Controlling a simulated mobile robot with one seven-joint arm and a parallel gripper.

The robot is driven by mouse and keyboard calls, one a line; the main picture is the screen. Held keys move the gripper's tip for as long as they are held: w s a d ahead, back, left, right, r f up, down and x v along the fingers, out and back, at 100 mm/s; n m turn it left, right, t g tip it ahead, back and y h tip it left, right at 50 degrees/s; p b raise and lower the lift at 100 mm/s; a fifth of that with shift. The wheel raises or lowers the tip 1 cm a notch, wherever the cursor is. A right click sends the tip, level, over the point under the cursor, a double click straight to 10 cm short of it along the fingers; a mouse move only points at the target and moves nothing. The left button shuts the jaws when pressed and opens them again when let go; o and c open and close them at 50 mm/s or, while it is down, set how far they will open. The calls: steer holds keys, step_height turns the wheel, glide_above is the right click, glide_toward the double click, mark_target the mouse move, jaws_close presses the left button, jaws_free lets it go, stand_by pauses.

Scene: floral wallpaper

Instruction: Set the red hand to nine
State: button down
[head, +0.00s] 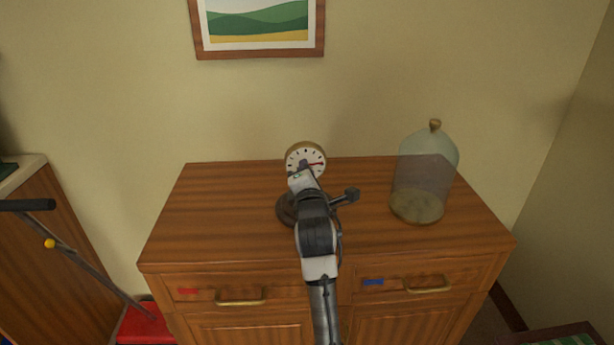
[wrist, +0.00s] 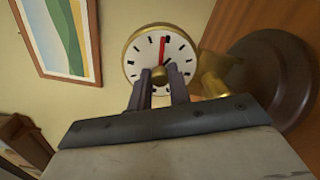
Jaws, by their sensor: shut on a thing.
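A brass-rimmed dial (head: 298,154) with a white face and black marks stands on a dark round base (head: 284,212) on the wooden cabinet. In the wrist view the dial (wrist: 145,47) appears turned sideways, with its base (wrist: 265,85) at the right. The red hand (wrist: 163,44) points up in that view. In the head view the red hand (head: 316,163) points right, at about three. My gripper (wrist: 161,84) is at the dial's centre, its fingers shut on a small brass knob (wrist: 158,74). My arm hides the dial's lower part in the head view.
A glass bell jar (head: 425,175) with a knob on top stands at the cabinet's right. The cabinet top (head: 205,215) is clear at the left. Two drawers with brass handles (head: 241,297) are below. A framed picture (head: 258,22) hangs above.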

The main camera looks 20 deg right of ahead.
steer(key=m, duration=0.4)
steer(key=shift+m, duration=0.3)
steer(key=m, duration=0.4)
steer(key=shift+m+p, duration=0.3)
steer(key=m+p, duration=0.1)
steer(key=m, duration=0.3)
steer(key=shift+m, duration=0.3)
steer(key=m+p, duration=0.2)
steer(key=m, duration=0.3)
steer(key=m+p, duration=0.1)
steer(key=m, duration=0.3)
steer(key=shift+m, duration=0.4)
steer(key=m+p, duration=0.2)
steer(key=m, duration=0.2)
steer(key=shift+m, duration=0.3)
steer(key=m+p, duration=0.1)
steer(key=m, duration=0.3)
steer(key=shift+m, duration=0.3)
steer(key=shift+m+p, duration=0.85)
steer(key=shift+m, duration=1.35)
